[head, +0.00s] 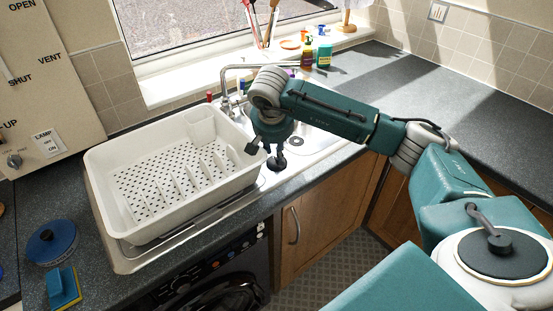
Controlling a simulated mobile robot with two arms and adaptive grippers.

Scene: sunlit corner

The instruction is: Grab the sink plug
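A small black object that looks like the sink plug (277,162) sits on the sink's front rim, just right of the dish rack. My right gripper (273,149) points down right above it. One dark finger is spread out to the left, so the gripper looks open. The other finger is hard to make out against the sink, and I cannot tell whether the gripper touches the plug. My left gripper is not in view.
A white dish rack (98,190) fills the drainer left of the gripper. The tap (232,68) and bottles (324,55) stand behind. A blue sponge (63,287) and blue round item (50,243) lie at the front left. The right worktop (450,110) is clear.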

